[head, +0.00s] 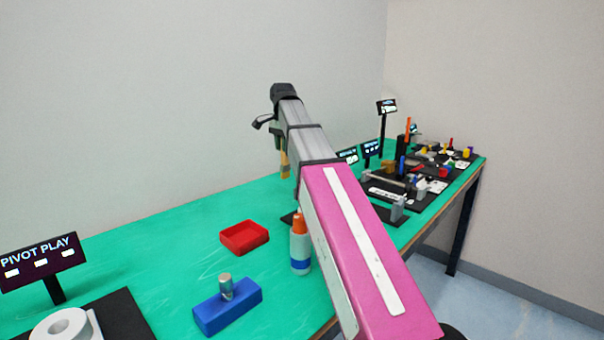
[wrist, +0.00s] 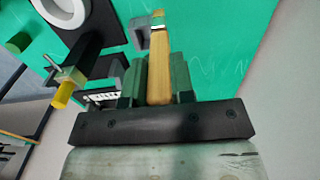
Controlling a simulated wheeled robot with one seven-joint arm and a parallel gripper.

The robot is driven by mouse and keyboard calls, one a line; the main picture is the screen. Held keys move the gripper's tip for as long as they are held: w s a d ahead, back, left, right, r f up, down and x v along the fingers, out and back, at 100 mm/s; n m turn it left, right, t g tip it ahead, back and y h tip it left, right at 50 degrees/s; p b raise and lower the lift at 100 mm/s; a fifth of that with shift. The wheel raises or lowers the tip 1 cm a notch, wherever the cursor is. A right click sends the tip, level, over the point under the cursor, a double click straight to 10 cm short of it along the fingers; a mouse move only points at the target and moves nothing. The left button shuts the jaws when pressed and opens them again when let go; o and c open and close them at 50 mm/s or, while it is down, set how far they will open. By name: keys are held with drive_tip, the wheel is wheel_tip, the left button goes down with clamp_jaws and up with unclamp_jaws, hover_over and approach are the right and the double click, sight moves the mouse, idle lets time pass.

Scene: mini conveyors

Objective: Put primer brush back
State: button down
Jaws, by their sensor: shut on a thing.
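The primer brush (wrist: 158,65) has a wooden handle and a pale band near its far end. My gripper (wrist: 159,70) is shut on it, with one dark green finger on each side of the handle in the wrist view. In the head view the brush (head: 284,165) shows as a yellowish piece hanging below my gripper (head: 281,145), above the green table. My arm hides part of the table there. In the wrist view a grey square block (wrist: 139,32) lies just left of the brush's far end. I cannot tell whether they touch.
A red tray (head: 244,237), a blue block with a metal peg (head: 220,313) and an orange-capped bottle (head: 300,251) stand on the green table (head: 150,240). A "PIVOT PLAY" sign (head: 40,262) is at left. Crowded black boards (head: 418,202) fill the right end.

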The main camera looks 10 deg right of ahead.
drive_tip(key=d+f, duration=0.7)
drive_tip(key=f, duration=0.1)
drive_tip(key=shift+s, duration=0.15)
drive_tip(key=shift+f, duration=0.15)
drive_tip(key=c, duration=1)
unclamp_jaws()
wheel_tip(320, 180, up, 12)
drive_tip(key=shift+r, duration=0.1)
